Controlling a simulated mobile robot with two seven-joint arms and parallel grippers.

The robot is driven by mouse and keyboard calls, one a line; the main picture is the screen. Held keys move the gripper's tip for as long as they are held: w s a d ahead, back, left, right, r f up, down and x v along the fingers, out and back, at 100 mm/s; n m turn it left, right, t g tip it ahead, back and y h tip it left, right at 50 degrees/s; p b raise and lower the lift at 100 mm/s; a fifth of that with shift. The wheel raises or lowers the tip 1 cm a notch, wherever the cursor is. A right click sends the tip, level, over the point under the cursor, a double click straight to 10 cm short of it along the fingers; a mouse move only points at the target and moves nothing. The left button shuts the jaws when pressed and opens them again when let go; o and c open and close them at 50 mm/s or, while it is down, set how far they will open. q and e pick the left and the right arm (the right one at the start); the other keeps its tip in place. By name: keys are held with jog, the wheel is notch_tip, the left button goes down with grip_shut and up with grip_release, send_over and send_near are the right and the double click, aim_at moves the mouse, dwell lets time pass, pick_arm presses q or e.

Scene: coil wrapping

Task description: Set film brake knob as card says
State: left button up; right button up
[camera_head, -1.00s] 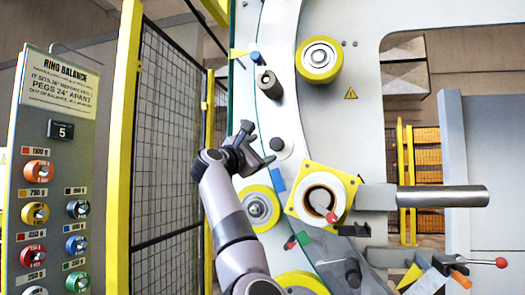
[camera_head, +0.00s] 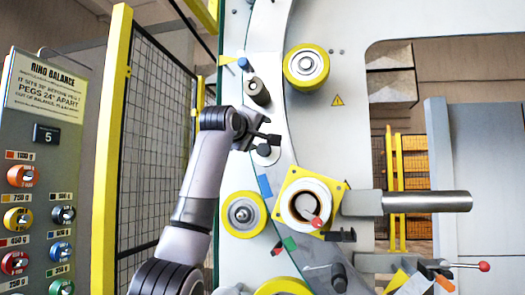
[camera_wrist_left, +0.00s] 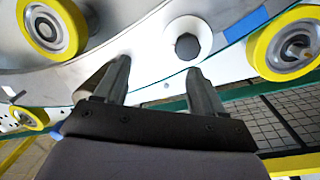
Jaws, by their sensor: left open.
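No part is legibly labelled film brake, and I cannot tell which card is meant. My left gripper (camera_head: 272,142) is open in front of the pale ring, up and left of that plate, beside a dark peg. In the left wrist view its two fingers (camera_wrist_left: 157,78) are apart with nothing between them. A dark peg on a white disc (camera_wrist_left: 187,46) lies just beyond the fingers. My right gripper is out of view.
A RING BALANCE board (camera_head: 45,90) with coloured knobs and a display reading 5 stands at left. A yellow-framed mesh fence (camera_head: 155,130) is behind my arm. Yellow rollers (camera_head: 306,66) sit along the ring. A grey bar (camera_head: 425,201) and a red-tipped lever (camera_head: 484,267) project right.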

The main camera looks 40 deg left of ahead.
aim_at(262, 149)
pick_arm(q)
jog(key=shift+m+g+y, duration=0.8)
jog(key=shift+g, duration=0.1)
jog(key=w+a+f+p, duration=0.1)
jog(key=w, duration=0.1)
jog(key=w+a+p, duration=0.1)
jog(key=w+a, duration=0.1)
jog(key=w+a+f+p, duration=0.1)
jog(key=w+p, duration=0.1)
jog(key=shift+w+a+f, duration=0.1)
jog(key=shift+a+f, duration=0.15)
jog(key=shift+f, duration=0.1)
jog(key=shift+w+a+f+p, duration=0.2)
jog(key=shift+w+a+p, duration=0.15)
jog(key=shift+w+p, duration=0.2)
jog(key=c, duration=1.1)
